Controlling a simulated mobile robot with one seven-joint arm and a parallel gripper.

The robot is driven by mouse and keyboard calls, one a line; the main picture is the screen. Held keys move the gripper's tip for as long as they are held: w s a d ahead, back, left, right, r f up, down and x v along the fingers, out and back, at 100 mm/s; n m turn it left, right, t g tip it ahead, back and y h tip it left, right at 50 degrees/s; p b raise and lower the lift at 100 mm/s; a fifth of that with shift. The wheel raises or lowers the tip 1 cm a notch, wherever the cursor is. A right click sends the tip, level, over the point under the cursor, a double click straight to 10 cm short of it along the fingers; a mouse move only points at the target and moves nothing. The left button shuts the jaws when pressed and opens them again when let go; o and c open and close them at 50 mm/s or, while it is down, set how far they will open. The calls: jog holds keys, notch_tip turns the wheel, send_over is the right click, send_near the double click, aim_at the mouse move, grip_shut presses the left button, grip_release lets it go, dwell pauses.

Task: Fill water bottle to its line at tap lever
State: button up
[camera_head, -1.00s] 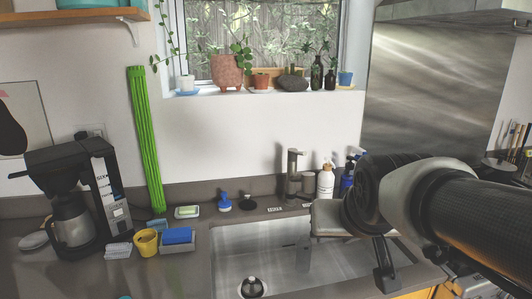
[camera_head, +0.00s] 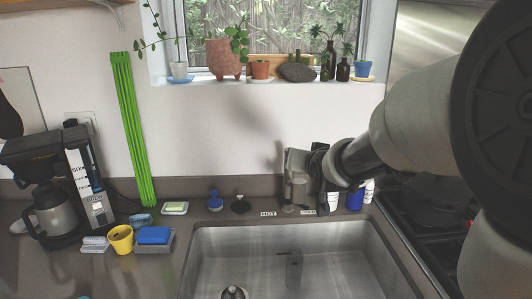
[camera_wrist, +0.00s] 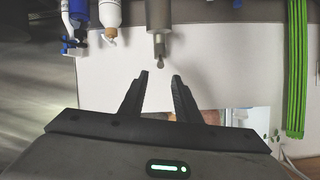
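The tap (camera_head: 293,192) stands behind the sink, grey and upright. My gripper (camera_head: 312,153) is at its upper part in the head view, where my arm and gripper cover some of it. In the wrist view, which looks upside down, the tap (camera_wrist: 159,42) hangs from the top edge with a thin, round-ended lever (camera_wrist: 161,63). The open fingertips of my gripper (camera_wrist: 160,75) lie on either side just below that end, with nothing held between them. Contact cannot be told. I see no water flowing and no water bottle that I can make out.
The steel sink (camera_head: 200,262) is open in front of the tap. Pump bottles (camera_head: 333,201) stand close to its right. A blue sponge (camera_head: 153,235), yellow cup (camera_head: 120,240) and coffee maker (camera_head: 45,190) are to the left. A stove (camera_head: 420,215) is at the right. Plants line the windowsill above.

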jog(key=p+x, duration=0.2)
jog(key=x, duration=1.5)
jog(key=shift+w, duration=0.35)
grip_shut()
jog(key=shift+r, duration=0.1)
